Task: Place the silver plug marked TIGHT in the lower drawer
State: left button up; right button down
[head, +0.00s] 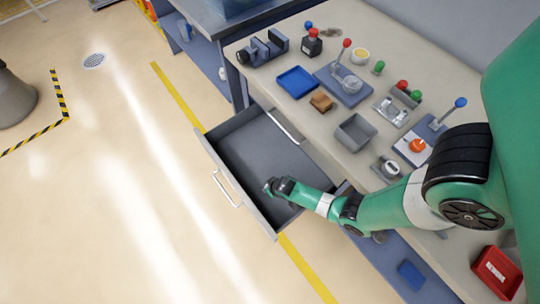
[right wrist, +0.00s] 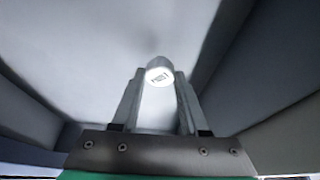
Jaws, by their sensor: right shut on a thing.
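The silver plug (right wrist: 160,72) is a pale round-ended piece between my right gripper's fingers in the right wrist view. Small dark lettering shows on its end, too blurred to read. My right gripper (right wrist: 158,100) is shut on it. In the head view my right gripper (head: 268,186) reaches over the open grey drawer (head: 250,150), inside its outline near the front wall. The drawer is pulled out below another handle (head: 285,126) on the bench, so it looks like the lower one. Its visible floor is bare. The plug cannot be made out in the head view. My left gripper is not in view.
The drawer's front wall and handle (head: 226,189) stick out over the floor. On the bench top stand a blue tray (head: 297,82), a grey bin (head: 355,132), a lever fixture (head: 343,84) and a red bin (head: 497,271). My right arm crosses the bench edge.

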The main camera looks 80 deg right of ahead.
jog(key=shift+f, duration=0.85)
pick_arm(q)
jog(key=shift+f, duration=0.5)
pick_arm(e)
jog(key=shift+s+r, duration=0.1)
jog(key=shift+c, duration=2.1)
grip_release()
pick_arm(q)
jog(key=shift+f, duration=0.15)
